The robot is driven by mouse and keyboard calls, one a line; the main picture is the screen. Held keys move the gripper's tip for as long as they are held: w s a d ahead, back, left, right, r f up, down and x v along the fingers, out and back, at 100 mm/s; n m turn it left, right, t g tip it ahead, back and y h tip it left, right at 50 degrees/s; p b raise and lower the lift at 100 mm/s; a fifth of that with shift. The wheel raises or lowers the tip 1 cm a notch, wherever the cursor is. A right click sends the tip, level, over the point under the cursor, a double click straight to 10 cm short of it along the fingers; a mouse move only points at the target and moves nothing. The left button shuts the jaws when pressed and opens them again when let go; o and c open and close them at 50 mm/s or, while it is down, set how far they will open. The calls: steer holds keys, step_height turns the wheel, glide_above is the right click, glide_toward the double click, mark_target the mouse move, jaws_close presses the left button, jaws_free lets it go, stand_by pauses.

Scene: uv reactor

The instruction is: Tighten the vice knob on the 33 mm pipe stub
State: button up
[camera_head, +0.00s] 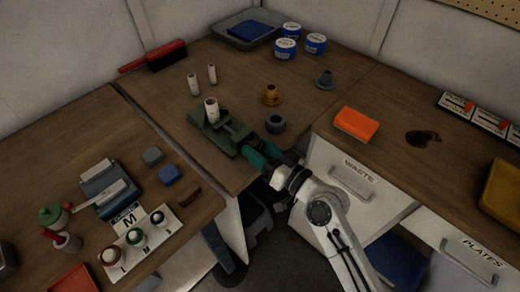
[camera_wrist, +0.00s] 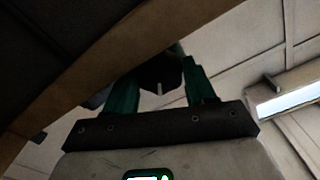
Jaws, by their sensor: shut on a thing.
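The green vice (camera_head: 205,132) sits near the front edge of the wooden bench. A pale pipe stub (camera_head: 211,109) stands upright at its jaws; I cannot tell how firmly it is gripped. My gripper (camera_head: 257,156) reaches in from the lower right to the vice's right front side. In the wrist view, the teal fingers of my gripper (camera_wrist: 160,85) are shut on the dark vice knob (camera_wrist: 160,74). In the head view my fingers hide the knob. Two thinner pale stubs (camera_head: 194,85) (camera_head: 212,73) stand behind the vice.
A grey ring (camera_head: 275,124) stands close to the right of the vice, with a brass fitting (camera_head: 271,96) behind it. A grey flanged part (camera_head: 325,80) and blue-white tubs (camera_head: 285,48) stand further back. An orange block (camera_head: 357,122) lies on the right counter.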

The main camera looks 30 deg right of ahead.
steer(key=o, duration=1)
steer(key=shift+o, duration=0.2)
